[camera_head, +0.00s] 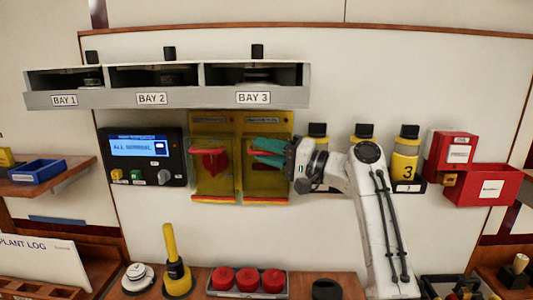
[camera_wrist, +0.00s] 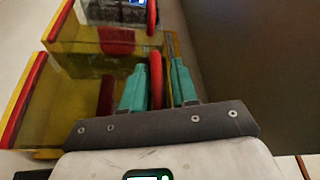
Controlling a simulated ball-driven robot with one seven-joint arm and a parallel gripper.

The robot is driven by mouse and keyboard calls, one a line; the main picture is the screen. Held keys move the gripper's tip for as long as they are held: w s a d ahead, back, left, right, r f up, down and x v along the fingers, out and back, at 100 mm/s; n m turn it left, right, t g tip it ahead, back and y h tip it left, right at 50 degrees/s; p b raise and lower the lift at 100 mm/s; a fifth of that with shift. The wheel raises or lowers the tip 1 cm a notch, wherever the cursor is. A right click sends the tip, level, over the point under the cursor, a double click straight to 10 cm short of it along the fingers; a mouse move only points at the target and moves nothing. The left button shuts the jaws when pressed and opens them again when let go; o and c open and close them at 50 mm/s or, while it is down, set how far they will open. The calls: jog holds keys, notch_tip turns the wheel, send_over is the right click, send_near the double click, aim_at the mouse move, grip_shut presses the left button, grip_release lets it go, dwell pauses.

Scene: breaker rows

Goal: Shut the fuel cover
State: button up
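Two yellow see-through covers with red lower edges hang side by side under the bays, a left one (camera_head: 213,180) and a right one (camera_head: 262,182). The small labels above them are too small to read, so I cannot tell which is the fuel cover. A red handle (camera_head: 209,158) shows at the left one. My gripper (camera_head: 268,152) has teal fingers and is at the right one's upper part. In the wrist view a red bar (camera_wrist: 156,80) lies between the fingers, close to the left finger, with a gap on the right finger's side.
A panel with a blue screen (camera_head: 140,146) is left of the covers, and the bay shelf (camera_head: 200,98) is above. Yellow-black canisters (camera_head: 405,155) and a red box (camera_head: 492,186) are to the right. The wall below the covers is clear.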

jog(key=shift+o, duration=0.3)
jog(key=shift+f, duration=0.2)
jog(key=shift+s, duration=0.1)
jog(key=shift+s+d+f, duration=0.1)
jog(key=shift+d, duration=0.15)
jog(key=b+v, duration=0.3)
jog(key=v, duration=0.7)
jog(key=shift+d, duration=0.1)
